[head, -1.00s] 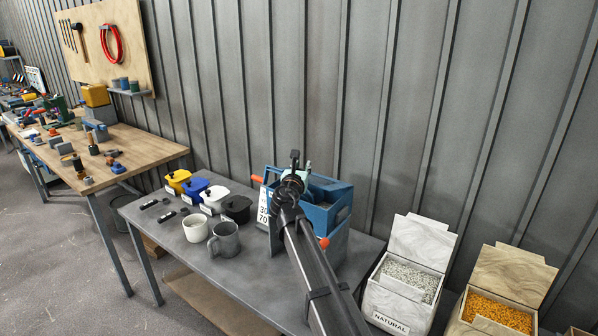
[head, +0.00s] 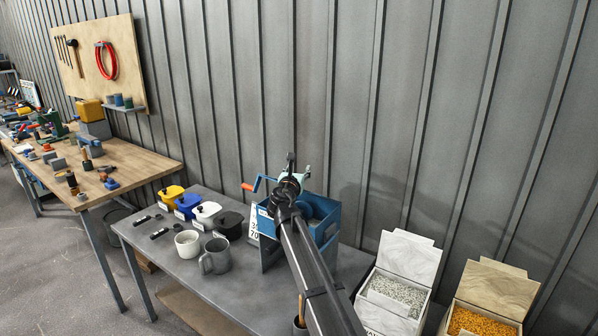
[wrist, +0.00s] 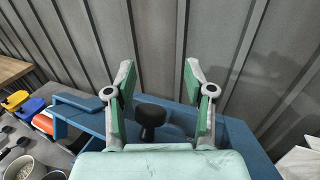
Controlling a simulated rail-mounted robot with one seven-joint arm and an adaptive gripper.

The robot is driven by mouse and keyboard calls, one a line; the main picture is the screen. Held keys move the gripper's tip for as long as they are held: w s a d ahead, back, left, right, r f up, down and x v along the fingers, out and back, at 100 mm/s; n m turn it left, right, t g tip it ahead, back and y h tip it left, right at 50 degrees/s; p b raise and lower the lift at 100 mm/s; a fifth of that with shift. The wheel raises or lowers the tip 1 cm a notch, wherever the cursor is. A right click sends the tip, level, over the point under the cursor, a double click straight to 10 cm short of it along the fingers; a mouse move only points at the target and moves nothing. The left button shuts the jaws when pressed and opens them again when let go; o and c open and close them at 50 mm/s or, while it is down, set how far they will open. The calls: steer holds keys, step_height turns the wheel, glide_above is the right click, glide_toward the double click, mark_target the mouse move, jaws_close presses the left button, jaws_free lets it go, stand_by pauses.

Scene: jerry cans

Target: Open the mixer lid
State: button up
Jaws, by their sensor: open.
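The blue mixer (head: 330,210) stands on the grey table against the corrugated wall. An orange-ended blue crank (head: 248,187) sticks out at its upper left. My gripper (head: 291,165) is over the mixer, and my arm hides much of its front. In the wrist view my gripper (wrist: 158,82) is open, with green-padded fingers wide apart. A round black knob (wrist: 150,116) shows between and beyond the fingers, over the blue mixer body (wrist: 240,145). I cannot tell whether the fingers touch it. The lid's outline is not clear from here.
Yellow (head: 171,193), blue (head: 187,206), white (head: 206,213) and black (head: 229,224) lidded tubs stand left of the mixer. Open bins of white granules (head: 398,292) and orange granules (head: 480,322) are at right.

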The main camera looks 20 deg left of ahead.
steer(key=s+d, duration=0.1)
steer(key=s, duration=1)
steer(key=shift+s+d, duration=0.3)
steer(key=shift+d, duration=0.05)
